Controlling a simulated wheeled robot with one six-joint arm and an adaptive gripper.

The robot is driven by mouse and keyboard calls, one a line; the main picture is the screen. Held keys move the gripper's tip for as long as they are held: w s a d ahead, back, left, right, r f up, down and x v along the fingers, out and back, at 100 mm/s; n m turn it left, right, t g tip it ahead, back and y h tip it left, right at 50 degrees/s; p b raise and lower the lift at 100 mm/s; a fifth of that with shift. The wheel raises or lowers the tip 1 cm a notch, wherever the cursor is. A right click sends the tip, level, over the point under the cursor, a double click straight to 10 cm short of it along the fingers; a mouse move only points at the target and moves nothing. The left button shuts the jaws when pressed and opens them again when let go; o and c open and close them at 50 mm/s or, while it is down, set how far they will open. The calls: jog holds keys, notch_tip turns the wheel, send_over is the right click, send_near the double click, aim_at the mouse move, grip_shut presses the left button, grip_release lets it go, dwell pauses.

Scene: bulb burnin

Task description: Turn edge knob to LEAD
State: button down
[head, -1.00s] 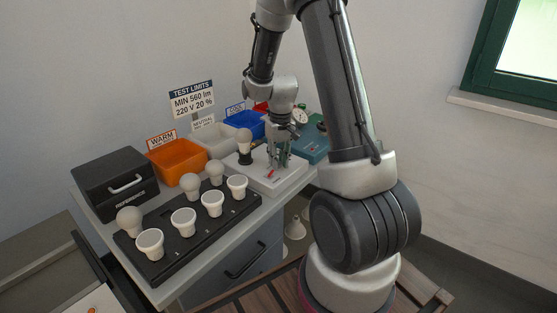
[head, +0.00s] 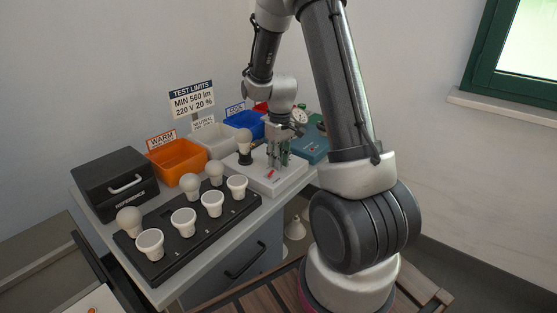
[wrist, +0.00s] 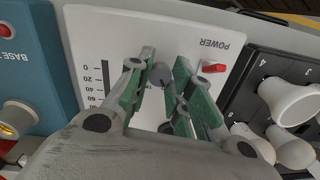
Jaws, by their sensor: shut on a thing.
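The white test box (head: 292,184) stands on the bench, with a lamp bulb (head: 244,141) upright in its socket. My gripper (head: 278,164) points down over the top of the box. In the wrist view, my gripper (wrist: 161,84) has its green-padded fingers shut on a small grey round knob (wrist: 162,73) on the white panel. The panel shows POWER lettering, a red switch (wrist: 214,68) and a numbered scale (wrist: 104,84). The fingers cover part of the panel. I cannot read LEAD or see where the knob points.
A black tray (head: 205,229) with several bulbs lies in front, left of the box. Orange (head: 176,161), white and blue (head: 248,124) bins stand behind. A teal device (head: 312,148) is close on the right. A black reference case (head: 114,182) is at far left.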

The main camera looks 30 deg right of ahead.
jog(key=c, duration=1.3)
grip_release()
jog(key=shift+o, duration=0.2)
notch_tip(320, 180, up, 12)
jog(key=shift+d, duration=0.25)
jog(key=s+a+r+t, duration=0.1)
jog(key=s+r, duration=0.3)
jog(key=s, duration=0.4)
jog(key=s+a+r+m+t, duration=0.1)
jog(key=s+r, duration=0.3)
jog(key=s, duration=0.4)
jog(key=s+a+r+m+t, duration=0.1)
jog(key=s+a+r+t, duration=0.1)
jog(key=s, duration=0.6)
jog(key=shift+a+r, duration=0.8)
jog(key=shift+r, duration=0.15)
